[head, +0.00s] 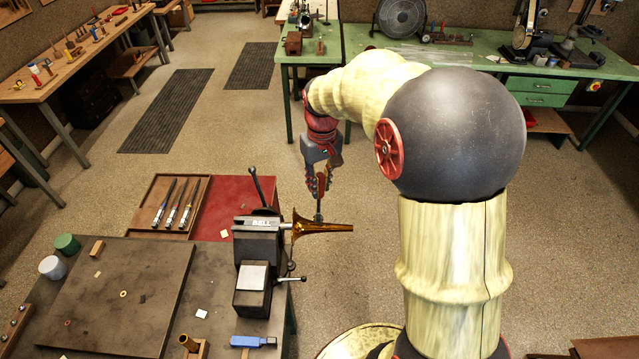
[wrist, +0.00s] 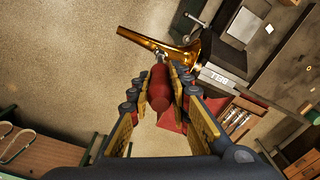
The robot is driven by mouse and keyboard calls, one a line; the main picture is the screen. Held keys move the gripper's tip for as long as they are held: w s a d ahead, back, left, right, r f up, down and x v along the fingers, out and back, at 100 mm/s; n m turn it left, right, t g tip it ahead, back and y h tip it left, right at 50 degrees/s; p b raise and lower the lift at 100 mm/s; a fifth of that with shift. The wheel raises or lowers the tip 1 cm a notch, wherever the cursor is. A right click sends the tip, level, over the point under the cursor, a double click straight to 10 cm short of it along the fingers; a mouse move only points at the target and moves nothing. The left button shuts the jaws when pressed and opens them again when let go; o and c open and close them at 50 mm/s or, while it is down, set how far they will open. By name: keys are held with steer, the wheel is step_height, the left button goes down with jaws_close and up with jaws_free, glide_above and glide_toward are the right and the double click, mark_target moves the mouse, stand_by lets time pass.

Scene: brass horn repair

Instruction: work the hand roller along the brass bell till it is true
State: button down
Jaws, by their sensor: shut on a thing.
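The brass bell (head: 320,228) lies level at the right of the dark vise (head: 258,246), its wide flare by the vise and its narrow end pointing right over the floor. It also shows in the wrist view (wrist: 185,55). My gripper (head: 319,182) points down above the bell. In the wrist view it is shut on the red handle of the hand roller (wrist: 158,92), between the two finger pads. The roller's metal end (head: 319,214) is close to the bell, near the flare; I cannot tell if it touches. The vise jaws hide what grips the flare.
The dark bench (head: 210,290) holds a flat board (head: 115,295), a blue-handled tool (head: 253,341) and small jars. A wooden tray (head: 155,205) with several tools and a red mat (head: 232,195) lie behind the vise. Vise levers stick out near the bell. Open floor lies right of it.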

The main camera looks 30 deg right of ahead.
steer(key=shift+f+b, duration=0.3)
steer(key=shift+f, duration=0.2)
stand_by(0.8)
